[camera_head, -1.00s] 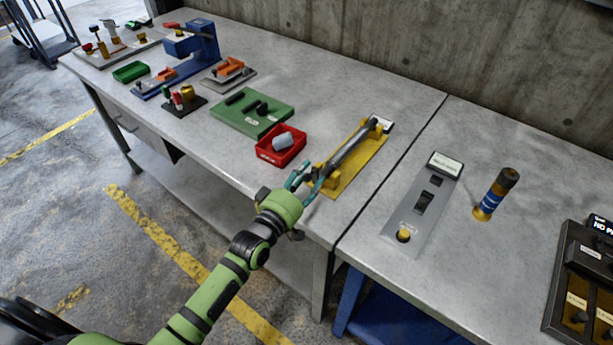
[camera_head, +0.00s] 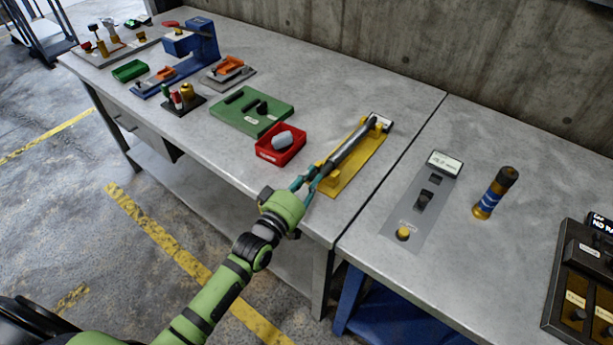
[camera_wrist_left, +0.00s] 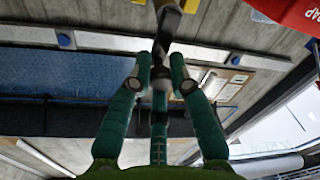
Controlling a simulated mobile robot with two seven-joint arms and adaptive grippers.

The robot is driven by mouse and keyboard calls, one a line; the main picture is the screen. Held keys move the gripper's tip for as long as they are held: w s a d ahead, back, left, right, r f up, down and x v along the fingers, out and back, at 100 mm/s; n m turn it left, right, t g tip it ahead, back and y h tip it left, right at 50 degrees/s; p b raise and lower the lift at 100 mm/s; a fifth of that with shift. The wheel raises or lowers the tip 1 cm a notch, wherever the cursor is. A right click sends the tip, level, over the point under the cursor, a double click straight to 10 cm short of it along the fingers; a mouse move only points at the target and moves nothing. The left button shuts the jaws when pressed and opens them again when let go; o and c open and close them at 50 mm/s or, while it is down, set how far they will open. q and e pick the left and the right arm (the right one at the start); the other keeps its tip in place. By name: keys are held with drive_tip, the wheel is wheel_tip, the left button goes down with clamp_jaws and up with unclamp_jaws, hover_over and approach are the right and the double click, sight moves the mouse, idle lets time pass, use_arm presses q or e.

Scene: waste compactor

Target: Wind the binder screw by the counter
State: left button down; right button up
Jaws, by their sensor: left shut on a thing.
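The binder screw (camera_head: 352,147) is a long grey rod lying along a yellow base (camera_head: 360,169) near the bench's front right corner. A small pale counter display (camera_head: 381,122) sits at the far end of the base. My left gripper (camera_head: 310,180) is at the near end of the screw, with its teal fingers shut on that end. In the left wrist view the fingertips (camera_wrist_left: 160,78) close around the dark end of the rod (camera_wrist_left: 168,28). The fingers partly hide the gripped end. My right gripper is not in view.
A red bin (camera_head: 281,146) with a grey cylinder (camera_head: 283,139) stands just left of the base. A green plate (camera_head: 250,112) lies behind it. On the right bench are a grey panel (camera_head: 421,205) and a blue-banded cylinder (camera_head: 495,193). A concrete wall bounds the back.

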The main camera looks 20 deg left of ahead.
use_arm(q)
drive_tip(key=m, duration=0.2)
drive_tip(key=d+m, duration=0.1)
drive_tip(key=shift+s+d+f+m, duration=0.1)
drive_tip(key=shift+s+f+m, duration=0.15)
drive_tip(key=shift+m, duration=0.15)
drive_tip(key=m, duration=0.2)
drive_tip(key=d+m, duration=0.1)
drive_tip(key=m, duration=0.1)
drive_tip(key=shift+s+f+h+b, duration=0.15)
drive_tip(key=shift+f+h+b, duration=0.25)
drive_tip(key=m, duration=0.1)
drive_tip(key=f+m+b, duration=0.1)
drive_tip(key=m, duration=0.1)
drive_tip(key=d+m, duration=0.1)
drive_tip(key=shift+s+f+m+t+h, duration=0.15)
drive_tip(key=shift+m+t+h, duration=0.15)
drive_tip(key=shift+m+h, duration=0.1)
drive_tip(key=shift+d+f+m+h+b, duration=0.15)
drive_tip(key=shift+f+m+b, duration=0.2)
drive_tip(key=shift+m, duration=0.7)
drive_tip(key=shift+a+f+m+h+b, duration=0.2)
drive_tip(key=shift+m+b, duration=0.25)
drive_tip(key=shift+m, duration=0.6)
drive_tip(key=shift+f, duration=0.1)
drive_tip(key=shift+s, duration=0.1)
drive_tip(key=c, duration=1.1)
unclamp_jaws()
drive_tip(key=v, duration=1.1)
drive_tip(key=shift+s, duration=0.45)
